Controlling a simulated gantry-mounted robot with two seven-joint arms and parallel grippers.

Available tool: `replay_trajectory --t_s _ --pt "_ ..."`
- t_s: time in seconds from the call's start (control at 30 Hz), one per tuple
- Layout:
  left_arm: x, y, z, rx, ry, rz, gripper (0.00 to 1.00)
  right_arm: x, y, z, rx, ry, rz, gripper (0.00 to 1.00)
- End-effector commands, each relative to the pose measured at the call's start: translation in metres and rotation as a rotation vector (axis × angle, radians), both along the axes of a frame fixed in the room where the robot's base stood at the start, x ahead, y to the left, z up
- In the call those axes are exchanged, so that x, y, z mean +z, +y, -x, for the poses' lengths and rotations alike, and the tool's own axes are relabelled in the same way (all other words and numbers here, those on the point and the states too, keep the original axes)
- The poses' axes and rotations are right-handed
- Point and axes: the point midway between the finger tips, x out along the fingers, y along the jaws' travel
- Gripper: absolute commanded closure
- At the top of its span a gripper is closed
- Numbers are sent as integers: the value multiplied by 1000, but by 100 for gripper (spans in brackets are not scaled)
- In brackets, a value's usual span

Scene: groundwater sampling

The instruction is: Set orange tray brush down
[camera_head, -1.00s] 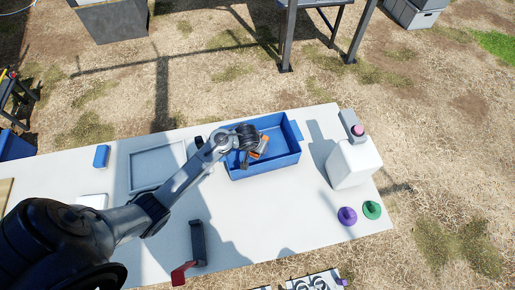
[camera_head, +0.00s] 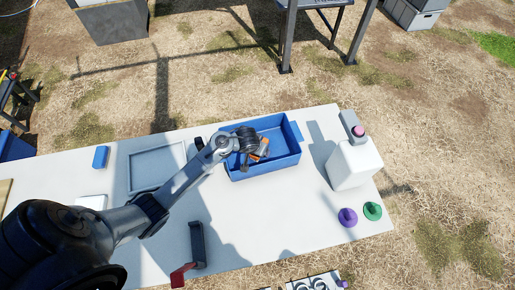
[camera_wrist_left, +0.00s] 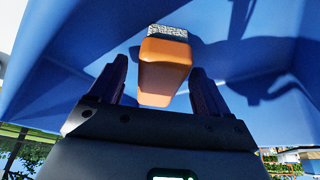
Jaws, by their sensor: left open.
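The orange tray brush (camera_head: 262,149) is inside the blue tray (camera_head: 291,151) on the table, and my gripper partly hides it in the head view. In the left wrist view the brush (camera_wrist_left: 164,68) shows an orange body with a speckled grey-white end. My left gripper (camera_head: 254,158) reaches down into the tray. Its fingers (camera_wrist_left: 161,82) are open on either side of the brush, with a visible gap on each side. I cannot tell whether the brush touches the tray floor. My right gripper is not in view.
A white jug (camera_head: 353,162) stands right of the tray, with purple (camera_head: 347,217) and green (camera_head: 372,210) pieces in front. A shallow grey tray (camera_head: 157,166) lies to the left. A dark holder with a red end (camera_head: 197,245) is near the front edge.

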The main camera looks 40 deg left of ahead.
Motion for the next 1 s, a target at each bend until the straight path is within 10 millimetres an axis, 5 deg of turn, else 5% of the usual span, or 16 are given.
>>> replay_trajectory --t_s 0.7,0.87,1.0 --pt "97 -9 37 2 -1 3 22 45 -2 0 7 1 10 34" --pt "110 -11 45 -4 0 -1 22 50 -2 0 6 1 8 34" --pt "113 -21 69 -47 12 -33 22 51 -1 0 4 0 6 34"
